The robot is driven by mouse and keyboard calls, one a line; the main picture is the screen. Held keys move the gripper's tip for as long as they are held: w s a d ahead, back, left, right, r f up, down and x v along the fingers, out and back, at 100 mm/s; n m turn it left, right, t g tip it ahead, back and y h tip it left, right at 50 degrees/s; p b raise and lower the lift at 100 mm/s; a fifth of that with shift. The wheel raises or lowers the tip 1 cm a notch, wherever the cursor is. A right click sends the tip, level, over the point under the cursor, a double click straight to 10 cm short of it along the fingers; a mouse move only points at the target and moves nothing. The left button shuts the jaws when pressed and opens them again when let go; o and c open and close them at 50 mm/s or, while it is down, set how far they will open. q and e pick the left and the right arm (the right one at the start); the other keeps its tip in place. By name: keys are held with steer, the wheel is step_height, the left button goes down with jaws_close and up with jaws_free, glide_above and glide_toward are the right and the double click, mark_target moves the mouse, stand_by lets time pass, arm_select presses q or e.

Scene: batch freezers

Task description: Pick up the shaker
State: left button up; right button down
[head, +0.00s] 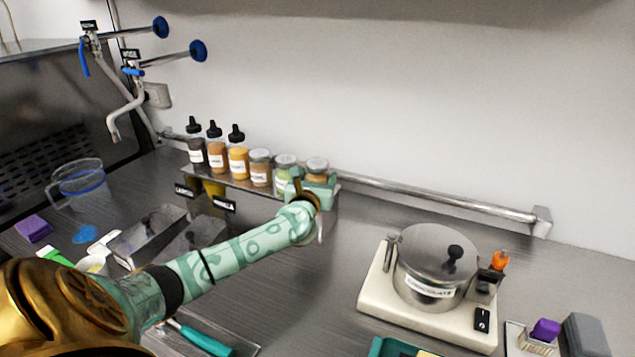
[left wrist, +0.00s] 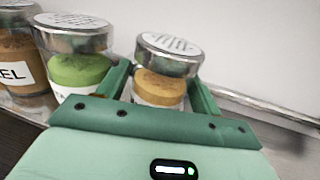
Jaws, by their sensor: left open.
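Three shakers with perforated metal lids stand at the right end of a wall shelf. The rightmost shaker (head: 317,166) holds a tan powder; it also shows in the left wrist view (left wrist: 167,62). My left gripper (head: 316,186) is open at this shaker, and in the left wrist view its green fingers (left wrist: 161,88) stand on either side of it. The gripper body hides the shaker's lower part. A green-filled shaker (head: 285,163) stands just to the left, close to the left finger. A brown-filled shaker (head: 260,166) is further left. My right gripper is not in view.
Several black-capped squeeze bottles (head: 216,147) share the shelf (head: 232,181). A metal rail (head: 440,199) runs along the wall. A chocolate warmer (head: 430,277) stands on the right. A clear jug (head: 80,184) stands at left. The counter between shelf and warmer is clear.

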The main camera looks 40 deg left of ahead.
mark_target(319, 159)
arm_select(q)
steer(key=shift+x, duration=1.1)
steer(key=shift+c, duration=0.9)
steer(key=c, duration=0.6)
step_height(319, 159, up, 9)
steer(key=p, duration=0.3)
steer(key=shift+f, duration=0.1)
steer(key=shift+r, duration=0.6)
